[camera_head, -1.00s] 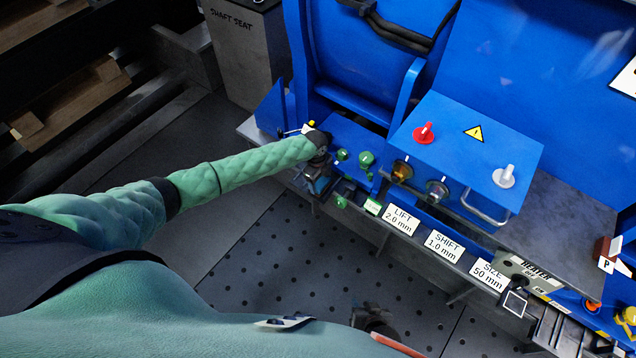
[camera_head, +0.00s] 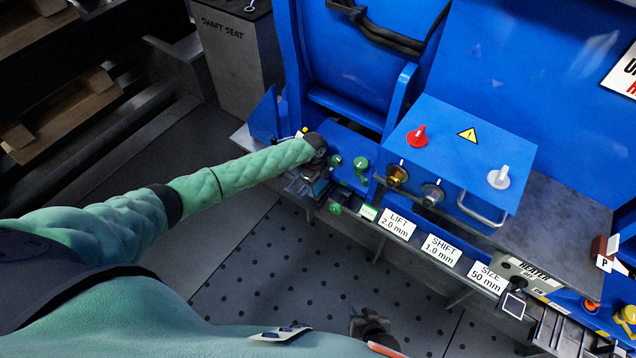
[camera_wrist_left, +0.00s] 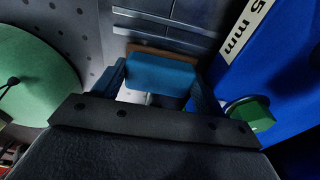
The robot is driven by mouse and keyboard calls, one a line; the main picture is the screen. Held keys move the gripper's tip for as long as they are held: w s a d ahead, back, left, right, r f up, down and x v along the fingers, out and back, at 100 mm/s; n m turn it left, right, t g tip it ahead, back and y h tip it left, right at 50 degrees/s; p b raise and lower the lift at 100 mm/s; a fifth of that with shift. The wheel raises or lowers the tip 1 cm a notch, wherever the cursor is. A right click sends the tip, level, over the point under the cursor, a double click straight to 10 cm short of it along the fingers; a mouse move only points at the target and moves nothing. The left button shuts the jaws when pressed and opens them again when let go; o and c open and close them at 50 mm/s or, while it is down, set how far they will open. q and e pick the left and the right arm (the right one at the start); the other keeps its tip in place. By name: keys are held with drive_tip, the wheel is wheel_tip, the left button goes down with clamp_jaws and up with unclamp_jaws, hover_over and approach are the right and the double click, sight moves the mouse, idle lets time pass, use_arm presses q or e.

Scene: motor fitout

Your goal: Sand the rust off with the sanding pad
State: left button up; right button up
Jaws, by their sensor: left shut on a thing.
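My left gripper (camera_head: 312,184) is at the left end of the blue bench, beside the green knobs (camera_head: 361,165). In the left wrist view it is shut on a blue block with a brown underside, which looks like the sanding pad (camera_wrist_left: 162,74). In the head view the pad is hardly visible under my wrist. A dark gripper, apparently my right one (camera_head: 370,326), shows in part at the bottom, low over the perforated floor; its jaws are unclear. I cannot make out any rust, or whether the pad touches a surface.
A blue box (camera_head: 460,145) with red and grey knobs stands right of the left gripper. Labels such as LIFT (camera_head: 397,222) line the bench's front edge. A grey SHAFT SEAT cabinet (camera_head: 240,70) stands behind.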

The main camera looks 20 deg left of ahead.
use_arm(q)
drive_tip(key=shift+w+d+r+p, duration=0.1)
drive_tip(key=shift+w+r+p, duration=0.25)
drive_tip(key=shift+r, duration=0.2)
drive_tip(key=shift+w+d+r+p, duration=0.1)
drive_tip(key=shift+w+r+p, duration=0.1)
drive_tip(key=shift+r+p, duration=0.25)
drive_tip(key=shift+w+r+p, duration=0.1)
drive_tip(key=shift+r+p, duration=0.75)
drive_tip(key=shift+r, duration=0.5)
drive_tip(key=shift+s+r+p, duration=0.15)
drive_tip(key=shift+r+p, duration=0.45)
drive_tip(key=shift+s+r+p, duration=0.15)
drive_tip(key=shift+r+p, duration=0.45)
drive_tip(key=shift+c, duration=0.3)
use_arm(e)
wheel_tip(320, 180, up, 6)
drive_tip(key=shift+f, duration=0.15)
use_arm(q)
drive_tip(key=shift+s+a+f, duration=0.1)
